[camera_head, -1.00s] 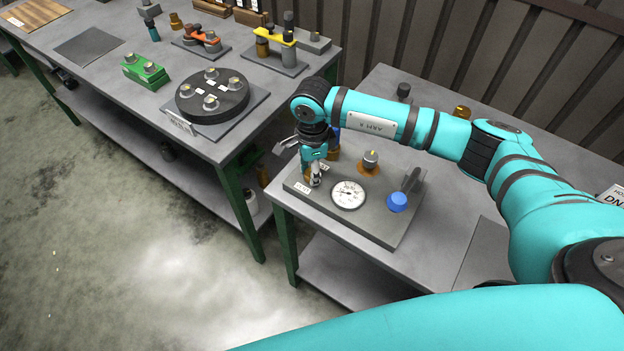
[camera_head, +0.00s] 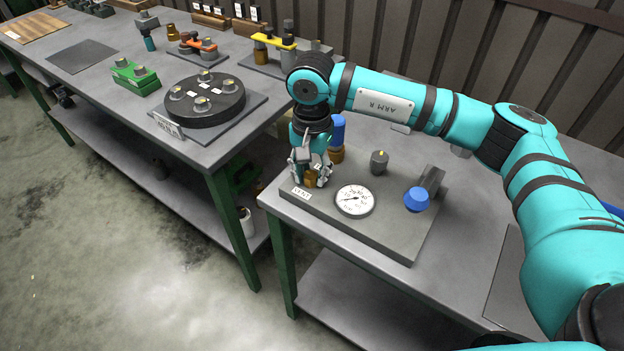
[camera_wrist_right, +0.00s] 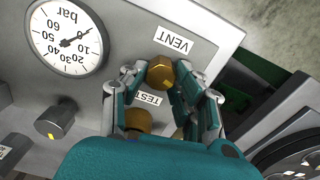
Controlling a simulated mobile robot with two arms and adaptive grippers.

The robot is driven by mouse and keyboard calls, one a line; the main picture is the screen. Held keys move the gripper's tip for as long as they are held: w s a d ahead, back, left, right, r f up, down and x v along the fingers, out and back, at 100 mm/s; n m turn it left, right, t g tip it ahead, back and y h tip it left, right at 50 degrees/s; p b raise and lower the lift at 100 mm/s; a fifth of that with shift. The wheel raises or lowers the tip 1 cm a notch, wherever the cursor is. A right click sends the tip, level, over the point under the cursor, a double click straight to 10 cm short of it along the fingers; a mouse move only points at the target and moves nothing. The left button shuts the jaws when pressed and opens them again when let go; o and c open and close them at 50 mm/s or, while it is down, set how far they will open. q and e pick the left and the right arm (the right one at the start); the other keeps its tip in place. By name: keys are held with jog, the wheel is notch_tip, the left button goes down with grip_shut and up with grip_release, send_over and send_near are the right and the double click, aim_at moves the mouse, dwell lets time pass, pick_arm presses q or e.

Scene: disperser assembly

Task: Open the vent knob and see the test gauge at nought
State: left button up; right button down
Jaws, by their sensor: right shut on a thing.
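The brass vent knob (camera_wrist_right: 162,72) sits beside the VENT label (camera_wrist_right: 174,43) in the right wrist view. In the head view the label (camera_head: 302,193) is at the panel's left corner. My right gripper (camera_head: 311,178) points down there, its fingers on both sides of the knob and shut on it. The white test gauge (camera_head: 354,200) lies on the grey panel (camera_head: 385,235). Its dial also shows in the right wrist view (camera_wrist_right: 68,38), with the needle toward the upper right; I cannot tell the exact value. My left gripper is out of view.
A TEST label (camera_wrist_right: 148,98) is near another brass part (camera_wrist_right: 138,121). A bench with a black disc fixture (camera_head: 203,105) stands to the left, across a gap.

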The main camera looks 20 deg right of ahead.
aim_at(311, 174)
jog(key=shift+n+b, duration=0.45)
jog(key=shift+n, duration=0.05)
jog(key=shift+r, duration=0.1)
jog(key=c, duration=1)
grip_release()
notch_tip(311, 174, up, 12)
